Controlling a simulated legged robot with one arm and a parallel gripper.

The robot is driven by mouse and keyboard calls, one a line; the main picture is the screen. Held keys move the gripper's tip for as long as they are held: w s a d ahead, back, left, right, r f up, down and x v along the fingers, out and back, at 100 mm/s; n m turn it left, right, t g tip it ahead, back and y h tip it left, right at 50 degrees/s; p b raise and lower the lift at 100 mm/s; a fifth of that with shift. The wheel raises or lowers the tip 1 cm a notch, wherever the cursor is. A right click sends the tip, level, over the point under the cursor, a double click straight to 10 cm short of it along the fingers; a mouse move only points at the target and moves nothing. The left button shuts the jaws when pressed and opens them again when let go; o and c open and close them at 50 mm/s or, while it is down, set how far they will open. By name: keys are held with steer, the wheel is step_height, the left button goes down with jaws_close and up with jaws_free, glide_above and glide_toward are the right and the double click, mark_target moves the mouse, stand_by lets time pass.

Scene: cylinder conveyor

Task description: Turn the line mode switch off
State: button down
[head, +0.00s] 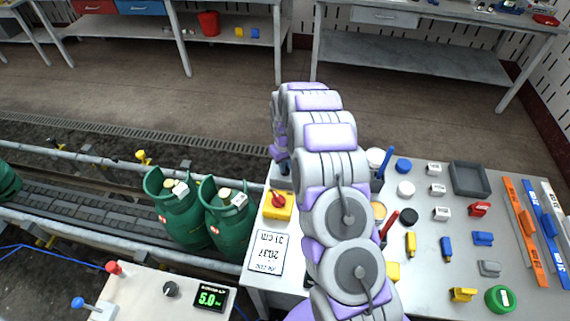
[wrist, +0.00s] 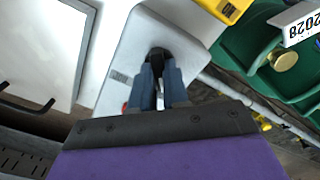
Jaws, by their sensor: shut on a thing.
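A light grey switch box (wrist: 118,62) with a black knob (wrist: 160,53) shows in the wrist view; this looks like the line mode switch. My gripper (wrist: 159,76) is shut on the black knob, its two dark blue fingers on either side of it. The fingers hide part of the knob, so I cannot tell its exact angle or read any marking. A bit of red shows on the box beside the left finger. In the head view my arm covers most of the box and the gripper, at the table's far left corner.
A yellow box with a red knob (head: 278,203) stands close by, near a printed sheet (head: 268,252). Green cylinders (head: 226,212) stand on the conveyor to the left. A control panel (head: 150,300) is at front left. Small parts and tools crowd the table's right side.

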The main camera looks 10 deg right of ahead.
steer(key=m+p, duration=0.2)
steer(key=m, duration=0.1)
steer(key=shift+r+m, duration=0.1)
steer(key=shift+m, duration=0.3)
steer(key=shift+m+p, duration=0.85)
steer(key=shift+m, duration=1.15)
steer(key=c, duration=1.1)
jaws_free()
step_height(320, 180, up, 17)
steer(key=shift+p, duration=0.65)
